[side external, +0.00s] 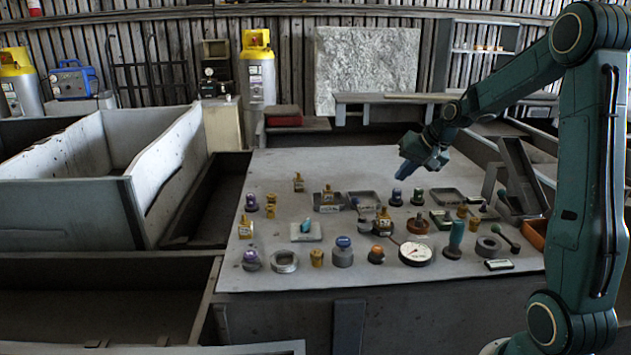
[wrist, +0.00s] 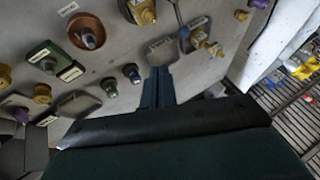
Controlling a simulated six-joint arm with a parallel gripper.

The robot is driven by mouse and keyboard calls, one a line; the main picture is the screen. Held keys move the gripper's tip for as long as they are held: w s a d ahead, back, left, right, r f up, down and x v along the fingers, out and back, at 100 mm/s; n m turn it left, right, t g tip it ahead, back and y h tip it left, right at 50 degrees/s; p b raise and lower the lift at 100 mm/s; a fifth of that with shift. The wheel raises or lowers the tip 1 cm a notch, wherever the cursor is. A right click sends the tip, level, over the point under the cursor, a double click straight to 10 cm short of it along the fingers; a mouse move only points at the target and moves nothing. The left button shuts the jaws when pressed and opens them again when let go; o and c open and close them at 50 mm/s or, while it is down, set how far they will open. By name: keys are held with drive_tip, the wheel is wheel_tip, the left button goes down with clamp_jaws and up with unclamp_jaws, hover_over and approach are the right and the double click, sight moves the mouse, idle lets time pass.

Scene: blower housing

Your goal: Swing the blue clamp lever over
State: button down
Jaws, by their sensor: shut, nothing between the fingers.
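A thin lever with a dark blue knob (wrist: 184,32) shows near the top of the wrist view, its rod running to the upper edge. It appears to be the clamp lever, and its base is out of that view. In the side external view the small blue knob (side external: 355,202) stands left of centre among the parts. My gripper (side external: 403,172) hangs above the back of the table, right of and apart from the lever. Its fingers (wrist: 160,72) are together with nothing between them.
A blue-topped knob (side external: 397,197) and a green-topped knob (side external: 418,196) stand below my gripper, between shallow grey trays (side external: 348,194). The table's back left is clear.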

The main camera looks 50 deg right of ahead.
sight(361, 216)
drive_tip(key=x, duration=0.9)
drive_tip(key=shift+w+a+f, duration=0.1)
drive_tip(key=shift+w+f, duration=0.05)
drive_tip(key=shift+f, duration=0.2)
drive_tip(key=shift+w+a+f, duration=0.2)
drive_tip(key=shift+w+a, duration=0.35)
drive_tip(key=shift+w, duration=0.35)
drive_tip(key=shift+w+a+f, duration=0.2)
drive_tip(key=shift+w+a, duration=0.3)
drive_tip(key=shift+w, duration=0.3)
